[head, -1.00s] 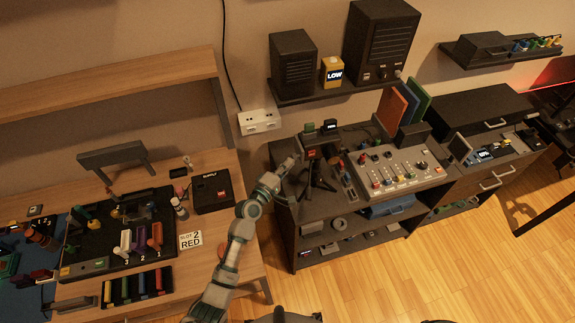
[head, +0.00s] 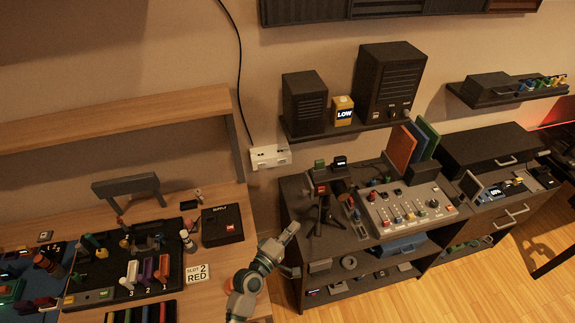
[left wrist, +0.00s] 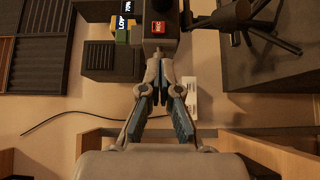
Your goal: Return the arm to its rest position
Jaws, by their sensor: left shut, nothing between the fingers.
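My left arm comes up from the bottom of the head view, and its gripper (head: 292,229) is in the gap between the wooden desk (head: 247,205) and the dark cabinet (head: 300,262). In the left wrist view the left gripper (left wrist: 158,88) has its fingers together, shut and empty. A dark camera-like device with a red label (left wrist: 158,27) shows just beyond the fingertips; I cannot tell the gap. In the head view this device (head: 320,188) stands on a small tripod on the cabinet. My right gripper is not in view.
On the desk are a black supply box (head: 222,225), a card reading "2 RED" (head: 198,274) and a black tray with coloured levers (head: 125,265). A mixer panel (head: 405,210) sits on the cabinet. A wall shelf (head: 350,128) holds two dark speakers. Wooden floor (head: 400,300) is clear in front.

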